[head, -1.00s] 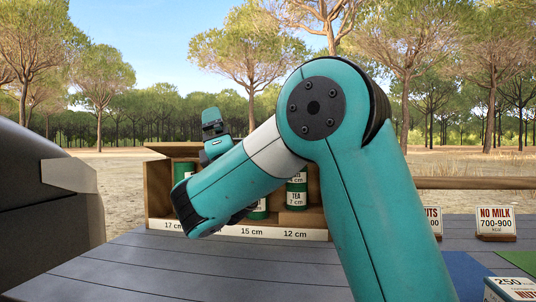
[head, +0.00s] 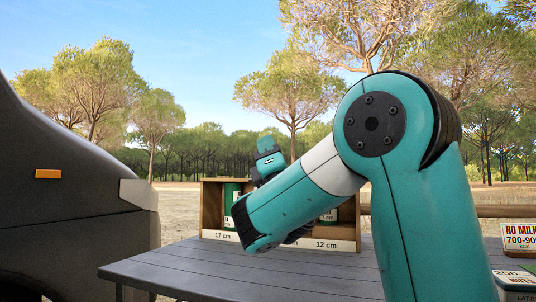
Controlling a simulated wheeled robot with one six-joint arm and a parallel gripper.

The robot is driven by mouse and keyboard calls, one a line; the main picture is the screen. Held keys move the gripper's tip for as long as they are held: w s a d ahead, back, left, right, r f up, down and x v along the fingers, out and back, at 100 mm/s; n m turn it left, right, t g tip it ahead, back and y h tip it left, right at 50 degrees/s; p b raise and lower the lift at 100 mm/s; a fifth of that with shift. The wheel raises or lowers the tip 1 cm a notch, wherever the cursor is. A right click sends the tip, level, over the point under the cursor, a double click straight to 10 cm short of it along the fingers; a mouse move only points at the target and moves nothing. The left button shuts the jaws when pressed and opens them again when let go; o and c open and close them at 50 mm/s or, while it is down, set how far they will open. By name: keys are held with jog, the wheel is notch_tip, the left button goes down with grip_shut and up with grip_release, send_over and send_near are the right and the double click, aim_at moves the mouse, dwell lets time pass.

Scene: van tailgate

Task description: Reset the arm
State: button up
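My teal arm fills the right half of the head view. It rises from the lower right to a large elbow joint, then slopes down to the left over the table. The end of the arm is in front of the wooden shelf box (head: 212,205). A teal and black part of my arm sticks up behind the forearm. The fingers of my gripper cannot be made out, so whether it is open or shut does not show.
The grey slatted table (head: 190,265) has bare room at its left. The shelf box holds green tins (head: 232,190) behind a strip of centimetre labels. A NO MILK sign (head: 520,236) and a nuts box (head: 514,284) stand at the right. A dark van (head: 75,210) is at the left.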

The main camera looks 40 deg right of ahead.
jog(key=shift+w+d+f, duration=0.15)
jog(key=shift+d, duration=0.25)
